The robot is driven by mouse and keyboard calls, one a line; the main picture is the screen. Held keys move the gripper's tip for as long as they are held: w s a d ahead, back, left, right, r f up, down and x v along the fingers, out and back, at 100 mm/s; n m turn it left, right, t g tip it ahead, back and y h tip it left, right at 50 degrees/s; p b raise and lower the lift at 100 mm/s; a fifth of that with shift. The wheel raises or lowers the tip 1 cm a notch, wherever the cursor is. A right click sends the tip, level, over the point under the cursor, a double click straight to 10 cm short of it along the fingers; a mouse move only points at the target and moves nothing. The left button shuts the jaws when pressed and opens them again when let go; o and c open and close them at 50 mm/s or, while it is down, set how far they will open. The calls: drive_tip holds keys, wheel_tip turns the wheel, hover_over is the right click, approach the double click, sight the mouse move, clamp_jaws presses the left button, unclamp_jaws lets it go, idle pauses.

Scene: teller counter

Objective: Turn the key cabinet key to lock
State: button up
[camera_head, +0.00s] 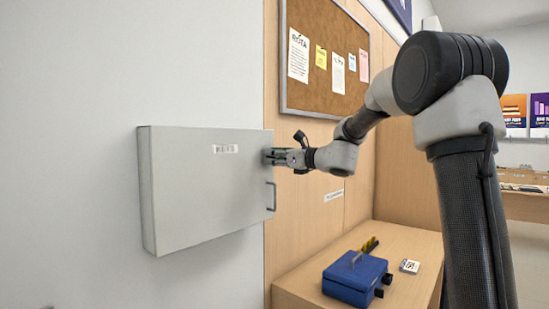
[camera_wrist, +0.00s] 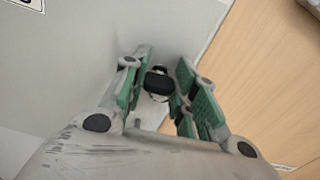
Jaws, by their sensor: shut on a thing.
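The key cabinet (camera_head: 205,195) is a light grey metal box on the wall, with its door shut flush as far as I can see. A small label (camera_head: 225,149) is on its front and a bar handle (camera_head: 272,196) at its right edge. My gripper (camera_head: 272,156) is at the door's right edge, above the handle. In the wrist view, the key (camera_wrist: 158,82) shows a black head between the green-padded fingers of my gripper (camera_wrist: 163,70), which is shut on it. The key's shaft and the lock face are hidden, so I cannot tell how far it is turned.
A blue cash box (camera_head: 352,279) stands on the wooden counter (camera_head: 318,258) below, with a small white card (camera_head: 410,266) beside it. A corkboard (camera_head: 330,45) with notes hangs above. The space in front of the cabinet door is clear.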

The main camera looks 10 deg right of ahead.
drive_tip(key=n, duration=0.8)
drive_tip(key=shift+n, duration=0.4)
drive_tip(key=n, duration=0.4)
drive_tip(key=shift+f, duration=0.1)
drive_tip(key=shift+a+n, duration=0.1)
drive_tip(key=shift+n, duration=1.9)
drive_tip(key=o, duration=1)
drive_tip(key=shift+o, duration=0.2)
drive_tip(key=shift+s, duration=0.1)
drive_tip(key=v, duration=1.2)
